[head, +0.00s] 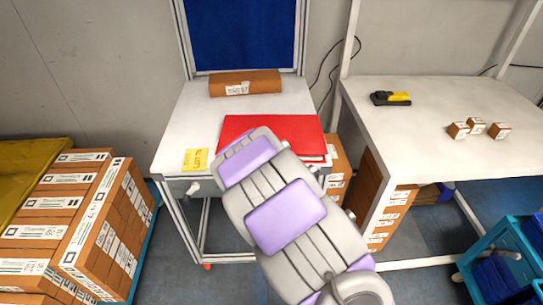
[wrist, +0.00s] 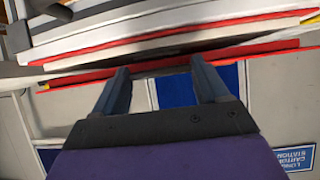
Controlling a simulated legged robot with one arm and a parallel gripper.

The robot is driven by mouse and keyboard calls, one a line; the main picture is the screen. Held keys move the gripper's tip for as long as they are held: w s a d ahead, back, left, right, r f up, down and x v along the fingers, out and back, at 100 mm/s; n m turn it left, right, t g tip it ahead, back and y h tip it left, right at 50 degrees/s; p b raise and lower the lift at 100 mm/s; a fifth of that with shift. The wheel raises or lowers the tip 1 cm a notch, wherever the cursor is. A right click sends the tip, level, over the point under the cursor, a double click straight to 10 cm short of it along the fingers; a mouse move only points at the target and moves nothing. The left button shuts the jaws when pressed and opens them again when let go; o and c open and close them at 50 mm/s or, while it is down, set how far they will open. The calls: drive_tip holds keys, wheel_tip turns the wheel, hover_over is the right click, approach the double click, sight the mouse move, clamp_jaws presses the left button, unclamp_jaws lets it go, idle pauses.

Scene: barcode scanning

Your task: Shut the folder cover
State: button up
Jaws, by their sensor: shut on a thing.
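The red folder (head: 270,131) lies on the small white table, with its red cover facing up in the head view. White page edges show at its front right corner. In the wrist view, the folder's thin red edges (wrist: 250,50) run across the top, with a dark narrow gap between layers. My gripper (wrist: 162,72) is at the folder's front edge, its two fingers spaced apart with the tips at the lower red strip, shut on the cover. In the head view my arm hides the fingertips and part of the folder's front edge.
A brown box (head: 245,83) lies behind the folder, and a yellow note (head: 196,159) is at the table's front left. A blue board (head: 240,35) stands behind. A scanner (head: 391,98) and several small boxes (head: 476,126) are on the right table. Stacked boxes (head: 110,215) stand at left.

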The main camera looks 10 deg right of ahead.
drive_tip(key=shift+a+f, duration=0.1)
drive_tip(key=shift+a, duration=0.55)
drive_tip(key=o, duration=1)
drive_tip(key=shift+d, duration=0.1)
drive_tip(key=o, duration=0.4)
drive_tip(key=shift+d, duration=0.2)
drive_tip(key=shift+c, duration=0.2)
drive_tip(key=shift+o, duration=0.8)
drive_tip(key=shift+a, duration=0.1)
